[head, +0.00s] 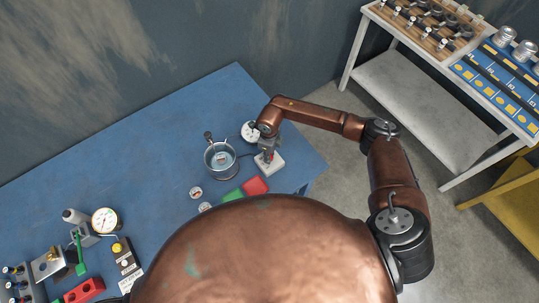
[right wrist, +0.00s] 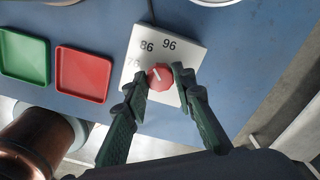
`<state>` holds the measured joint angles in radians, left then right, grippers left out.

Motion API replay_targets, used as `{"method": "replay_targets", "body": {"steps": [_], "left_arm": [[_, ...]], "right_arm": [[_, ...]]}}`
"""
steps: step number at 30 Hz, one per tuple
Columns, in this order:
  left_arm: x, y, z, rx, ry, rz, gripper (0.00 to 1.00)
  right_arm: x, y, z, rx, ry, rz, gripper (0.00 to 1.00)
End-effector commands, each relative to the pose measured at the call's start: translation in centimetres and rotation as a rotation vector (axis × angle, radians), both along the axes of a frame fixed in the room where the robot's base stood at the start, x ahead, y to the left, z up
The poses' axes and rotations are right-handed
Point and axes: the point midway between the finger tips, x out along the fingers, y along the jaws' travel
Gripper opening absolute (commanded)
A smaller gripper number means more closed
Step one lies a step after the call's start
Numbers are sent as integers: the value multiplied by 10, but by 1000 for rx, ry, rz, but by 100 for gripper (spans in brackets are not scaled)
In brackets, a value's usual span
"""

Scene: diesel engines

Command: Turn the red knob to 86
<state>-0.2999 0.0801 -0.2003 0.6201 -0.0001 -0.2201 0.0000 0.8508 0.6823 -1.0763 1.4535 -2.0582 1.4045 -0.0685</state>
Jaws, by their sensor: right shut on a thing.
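The red knob (right wrist: 164,83) sits on a white dial box (right wrist: 181,48) printed with 86, 96 and a fainter 76. A short white pointer mark on the knob points up and left, roughly toward the 86 side; I cannot tell the exact reading. My right gripper (right wrist: 160,79) is shut on the knob, one dark finger on each side of it. In the head view the white box (head: 271,166) stands near the table's right end, with my right gripper (head: 268,150) above it and hiding most of the knob. My left gripper is not in view.
A red tray (head: 255,186) and a green tray (head: 231,196) lie beside the box. A metal pot (head: 221,160) stands to its left. A gauge (head: 105,221) and other parts are at the table's left. A shelf (head: 430,100) stands beyond the right edge.

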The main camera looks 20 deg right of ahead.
Motion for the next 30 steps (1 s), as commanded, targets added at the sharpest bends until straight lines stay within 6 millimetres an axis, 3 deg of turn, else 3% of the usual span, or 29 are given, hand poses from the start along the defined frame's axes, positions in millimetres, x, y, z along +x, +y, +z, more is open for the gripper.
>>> {"method": "replay_targets", "body": {"steps": [8, 9, 16, 25, 30], "left_arm": [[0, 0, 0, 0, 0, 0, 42], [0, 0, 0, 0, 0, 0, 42], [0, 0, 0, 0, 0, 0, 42], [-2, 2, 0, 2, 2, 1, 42], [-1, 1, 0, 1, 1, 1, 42]], "right_arm": [[1, 0, 1, -1, -1, 0, 0], [1, 0, 1, 0, -1, 0, 25], [0, 0, 0, -1, -1, 0, 41], [0, 0, 1, 0, -1, 1, 42], [1, -1, 19, -1, -3, 1, 42]]}}
